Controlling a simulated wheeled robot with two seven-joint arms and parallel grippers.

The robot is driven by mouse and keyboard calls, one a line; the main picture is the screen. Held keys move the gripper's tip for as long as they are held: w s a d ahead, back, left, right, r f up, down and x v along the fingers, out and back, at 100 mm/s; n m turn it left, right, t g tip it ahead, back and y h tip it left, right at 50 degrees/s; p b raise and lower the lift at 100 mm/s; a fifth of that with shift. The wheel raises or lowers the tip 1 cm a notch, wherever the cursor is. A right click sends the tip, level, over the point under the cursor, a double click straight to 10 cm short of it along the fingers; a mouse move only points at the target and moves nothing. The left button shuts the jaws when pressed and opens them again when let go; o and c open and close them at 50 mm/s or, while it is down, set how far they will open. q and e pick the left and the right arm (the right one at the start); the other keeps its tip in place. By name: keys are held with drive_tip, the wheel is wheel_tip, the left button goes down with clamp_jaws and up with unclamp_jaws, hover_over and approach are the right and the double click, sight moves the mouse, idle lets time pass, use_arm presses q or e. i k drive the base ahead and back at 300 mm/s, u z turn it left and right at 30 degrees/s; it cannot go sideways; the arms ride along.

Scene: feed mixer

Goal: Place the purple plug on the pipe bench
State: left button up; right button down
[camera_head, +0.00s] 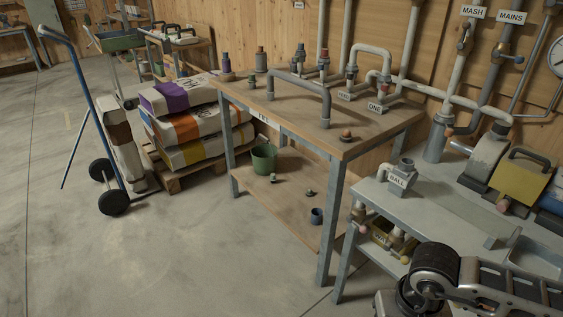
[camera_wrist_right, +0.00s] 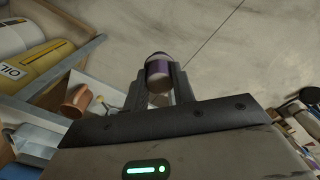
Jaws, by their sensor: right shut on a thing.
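My right gripper (camera_wrist_right: 158,82) is shut on the purple plug (camera_wrist_right: 158,68), which shows as a purple band with a pale end between the two fingers. Bare concrete floor lies behind it in the right wrist view. In the head view, part of my right arm shows at the lower right; its fingers and the held plug cannot be made out there. The pipe bench (camera_head: 300,124) is a wooden-topped table with grey legs, in the middle of the head view, apart from the arm. My left gripper is not in view.
Grey pipework (camera_head: 300,83) stands on the bench, with a small brown-topped piece (camera_head: 346,136) near its front corner. The lower shelf holds a green bucket (camera_head: 263,158).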

sight(304, 94)
drive_tip(key=u, duration=1.1)
drive_tip(key=i, duration=2.45)
drive_tip(key=z, duration=1)
